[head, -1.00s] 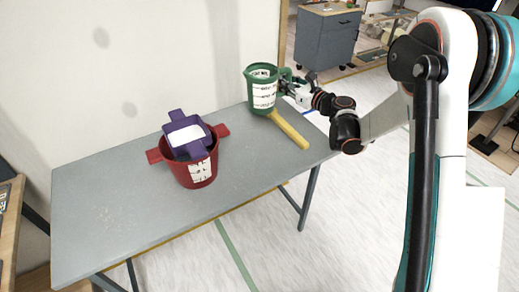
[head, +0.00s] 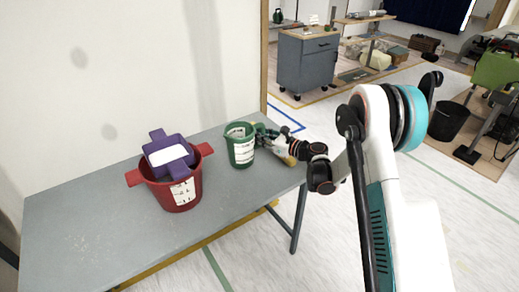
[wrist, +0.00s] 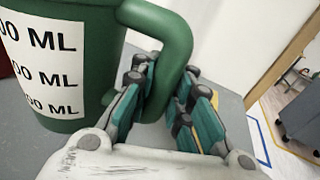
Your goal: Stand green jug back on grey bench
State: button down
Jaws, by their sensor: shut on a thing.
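The green jug (head: 240,146) with a white printed label is upright at the right part of the grey bench (head: 95,215). Its base looks to be at the bench top, but I cannot tell whether it touches. My gripper (head: 264,133) is to the right of the jug, at its handle. In the wrist view my gripper (wrist: 168,100) has its teal-padded fingers on both sides of the green handle (wrist: 178,35), shut on it. The jug body (wrist: 105,60) fills the left of that view, label facing the camera.
A red bucket (head: 158,192) with side handles stands left of the jug, with a purple container (head: 168,153) in it. A yellow thing (head: 289,160) shows near my gripper, partly hidden. The bench's left half is clear.

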jog(key=shift+f+b, duration=0.85)
jog(key=shift+f, duration=1.55)
jog(key=shift+r, duration=0.1)
jog(key=c, duration=1.4)
grip_release()
jog(key=shift+c, duration=0.2)
